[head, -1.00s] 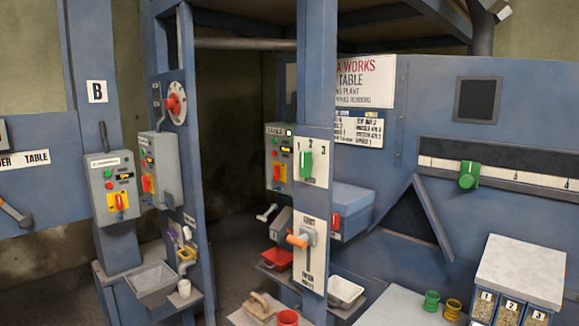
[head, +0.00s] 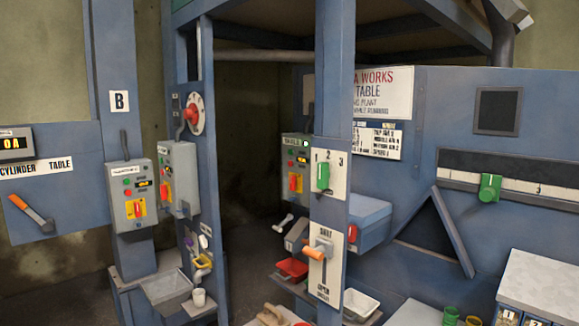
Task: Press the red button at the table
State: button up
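My gripper is not in view. Several control boxes carry red parts. The grey box (head: 131,208) under the letter B has small green and red buttons and a red switch on a yellow plate. A second grey box (head: 176,180) on the neighbouring post also has small buttons and a red-orange switch. A third grey box (head: 295,152) stands further back with a red switch on yellow. A blue box (head: 372,212) behind the middle post has a red part (head: 352,233) on its end. I cannot tell which of these is the task's red button.
A CYLINDER TABLE sign (head: 37,168) and an orange-handled lever (head: 32,213) are at left. A red round knob (head: 193,113) sits on the left post. The middle post holds a green selector (head: 323,176) and an orange-handled lever (head: 315,254). Trays and cups stand below.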

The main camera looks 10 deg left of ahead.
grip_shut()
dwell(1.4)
